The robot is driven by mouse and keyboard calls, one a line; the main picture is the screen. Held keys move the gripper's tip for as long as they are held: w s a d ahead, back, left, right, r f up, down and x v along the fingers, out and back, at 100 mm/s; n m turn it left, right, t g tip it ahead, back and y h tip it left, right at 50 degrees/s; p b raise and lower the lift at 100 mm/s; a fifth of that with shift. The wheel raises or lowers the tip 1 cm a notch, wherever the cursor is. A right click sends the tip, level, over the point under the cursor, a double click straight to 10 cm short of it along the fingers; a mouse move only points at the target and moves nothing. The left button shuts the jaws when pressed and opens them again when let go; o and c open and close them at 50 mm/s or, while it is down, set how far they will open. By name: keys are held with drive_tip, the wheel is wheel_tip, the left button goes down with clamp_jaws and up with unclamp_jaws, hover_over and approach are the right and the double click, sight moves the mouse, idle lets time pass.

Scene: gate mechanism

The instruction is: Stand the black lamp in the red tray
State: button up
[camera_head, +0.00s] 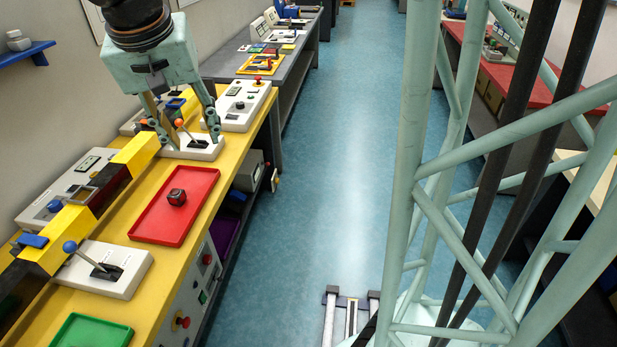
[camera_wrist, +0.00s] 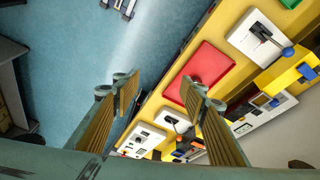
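A small dark, block-shaped object (camera_head: 177,197), apparently the black lamp, rests in the red tray (camera_head: 150,224). My gripper (camera_head: 189,138) is open and empty, pointing down over the bench beyond the tray. In the wrist view the fingers of my gripper (camera_wrist: 160,88) are wide apart with nothing between them.
A white box with an orange-knobbed lever (camera_head: 190,146) is below my gripper. A blue-knobbed lever box (camera_head: 105,268) and a green tray (camera_head: 92,331) are nearer. A yellow and black gate beam (camera_head: 85,205) runs along the left.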

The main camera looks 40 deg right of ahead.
drive_tip(key=s+a+r+n+y, duration=0.1)
drive_tip(key=s+r+n, duration=0.1)
drive_tip(key=s, duration=1.3)
drive_tip(key=s+a+r+n+t+y, duration=0.1)
drive_tip(key=s+r+n, duration=0.2)
drive_tip(key=s, duration=1.2)
drive_tip(key=shift+s+a+n, duration=0.15)
drive_tip(key=shift+n, duration=0.35)
drive_tip(key=shift+r, duration=0.1)
drive_tip(key=shift+c, duration=0.4)
